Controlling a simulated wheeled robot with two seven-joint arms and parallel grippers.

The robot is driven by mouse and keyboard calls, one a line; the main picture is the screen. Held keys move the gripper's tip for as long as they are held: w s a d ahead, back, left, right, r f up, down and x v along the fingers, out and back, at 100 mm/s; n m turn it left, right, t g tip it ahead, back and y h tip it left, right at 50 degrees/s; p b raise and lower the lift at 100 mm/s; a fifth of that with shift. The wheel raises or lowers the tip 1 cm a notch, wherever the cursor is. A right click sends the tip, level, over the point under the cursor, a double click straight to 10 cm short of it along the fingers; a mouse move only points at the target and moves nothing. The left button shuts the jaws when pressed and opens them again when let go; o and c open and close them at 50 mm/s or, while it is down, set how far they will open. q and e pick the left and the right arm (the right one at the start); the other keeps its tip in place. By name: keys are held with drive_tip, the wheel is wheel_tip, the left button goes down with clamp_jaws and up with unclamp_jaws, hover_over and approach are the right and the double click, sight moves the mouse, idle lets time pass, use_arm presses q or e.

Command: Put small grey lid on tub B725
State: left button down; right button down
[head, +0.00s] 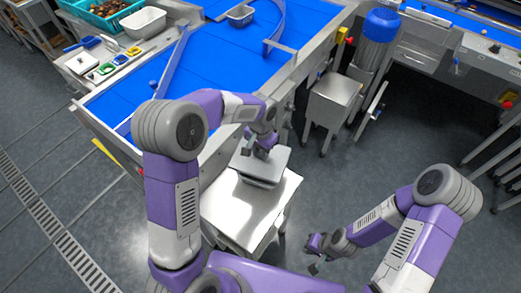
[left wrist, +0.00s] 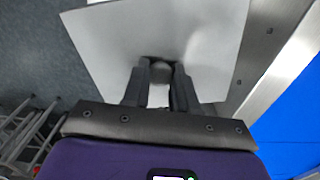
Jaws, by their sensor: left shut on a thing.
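The grey lid (head: 268,160) is a flat square plate over a tub (head: 261,182) on the steel table. I cannot tell whether it rests on the tub's rim or hangs just above it. My left gripper (head: 261,150) is above the lid, shut on its knob. In the left wrist view the gripper (left wrist: 160,78) has the round knob (left wrist: 161,71) between its fingers, with a pale grey surface beyond. The tub is mostly hidden by the lid, and no B725 label is readable. My right gripper (head: 314,264) hangs low right of the table; its fingers are too small to judge.
The steel table (head: 228,212) has bare room in front of the tub. A blue conveyor (head: 225,62) with metal edges lies behind and to the left. A small steel stand (head: 335,90) is at the back right. The floor to the right is clear.

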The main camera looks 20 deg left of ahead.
use_arm(q)
wheel_tip(320, 180, down, 4)
drive_tip(key=b, duration=0.3)
drive_tip(key=shift+f, duration=0.1)
drive_tip(key=shift+f+b, duration=0.5)
drive_tip(key=shift+f, duration=0.25)
drive_tip(key=shift+f+b, duration=0.4)
drive_tip(key=shift+f, duration=0.4)
idle(1.2)
drive_tip(key=shift+c, duration=2.1)
unclamp_jaws()
drive_tip(key=shift+r+p, duration=2.75)
drive_tip(key=shift+r, duration=0.85)
